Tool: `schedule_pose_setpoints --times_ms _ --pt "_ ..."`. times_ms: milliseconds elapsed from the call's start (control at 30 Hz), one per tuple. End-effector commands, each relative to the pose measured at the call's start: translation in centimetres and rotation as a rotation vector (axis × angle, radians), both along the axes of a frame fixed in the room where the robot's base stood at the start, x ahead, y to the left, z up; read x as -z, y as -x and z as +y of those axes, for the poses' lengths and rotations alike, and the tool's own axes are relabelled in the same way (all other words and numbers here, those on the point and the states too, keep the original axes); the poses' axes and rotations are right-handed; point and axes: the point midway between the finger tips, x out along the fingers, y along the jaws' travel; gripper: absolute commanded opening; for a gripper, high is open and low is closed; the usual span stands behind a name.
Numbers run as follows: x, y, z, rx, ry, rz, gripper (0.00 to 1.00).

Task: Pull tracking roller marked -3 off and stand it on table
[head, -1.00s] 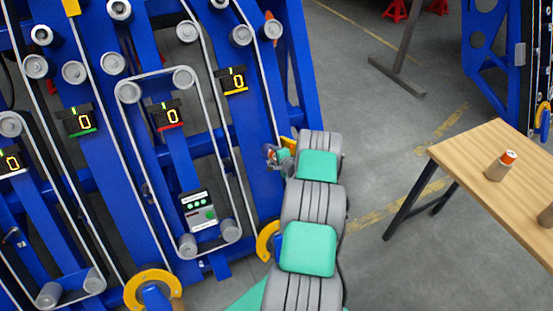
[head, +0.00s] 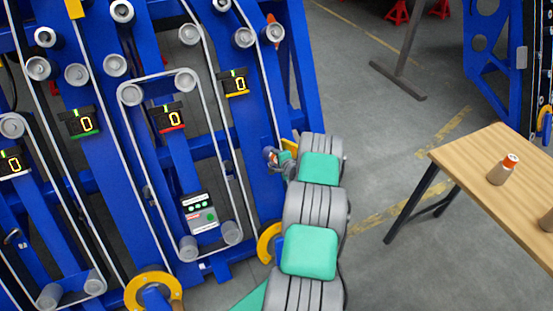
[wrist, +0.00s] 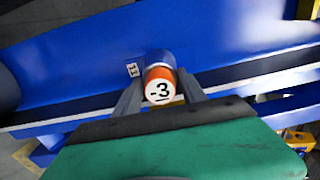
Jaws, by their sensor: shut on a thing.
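The tracking roller marked -3 (wrist: 160,86) shows in the wrist view, with an orange rim and a white end face. In the head view my arm covers most of the gripper and the roller. The wooden table (head: 470,160) stands at the right.
The blue chassis (head: 120,200) with belts, rollers and displays fills the left. Open floor lies between my arm and the table.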

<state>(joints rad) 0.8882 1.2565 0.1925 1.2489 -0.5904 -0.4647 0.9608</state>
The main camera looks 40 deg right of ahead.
Motion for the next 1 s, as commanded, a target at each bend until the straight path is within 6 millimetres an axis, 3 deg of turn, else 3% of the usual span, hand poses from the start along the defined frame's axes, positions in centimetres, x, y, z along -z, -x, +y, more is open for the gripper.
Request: schedule_pose_setpoints --times_ms 1000 --pt "-2.6 3.8 1.0 0.001 0.000 -0.002 0.00"
